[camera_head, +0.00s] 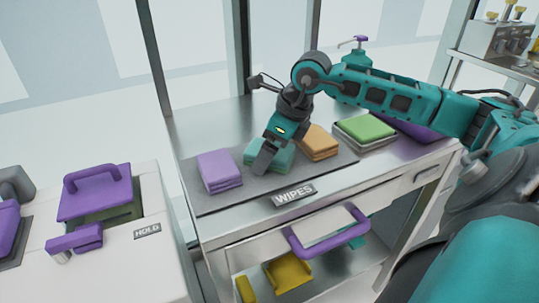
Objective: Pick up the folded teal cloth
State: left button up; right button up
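The folded teal cloth (284,154) lies on a dark grey mat (240,187) on a metal-topped cart, between a folded purple cloth and a folded orange cloth. My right gripper (264,165) reaches down from above at the teal cloth's front left part and hides some of it. One grey finger shows in front of the cloth. Whether the fingers are spread or closed on the cloth cannot be seen. My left gripper is out of view.
A purple cloth (219,170) and an orange cloth (319,142) flank the teal one. A green cloth (366,128) is on a tray to the right. A pump bottle (357,58) stands behind. A purple drawer handle (327,240) juts from the cart's front.

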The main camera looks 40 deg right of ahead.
jog(key=c, duration=1.1)
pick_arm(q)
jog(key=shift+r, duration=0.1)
pick_arm(e)
jog(key=shift+r+p, duration=0.35)
jog(key=shift+p, duration=0.15)
pick_arm(q)
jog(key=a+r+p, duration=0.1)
jog(key=p, duration=0.1)
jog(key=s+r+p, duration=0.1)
jog(key=p, duration=0.1)
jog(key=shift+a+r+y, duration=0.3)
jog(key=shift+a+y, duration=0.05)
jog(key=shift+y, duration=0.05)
pick_arm(e)
notch_tip(320, 180, up, 20)
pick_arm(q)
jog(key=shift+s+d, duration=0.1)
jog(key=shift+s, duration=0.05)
pick_arm(e)
jog(key=shift+f, duration=0.1)
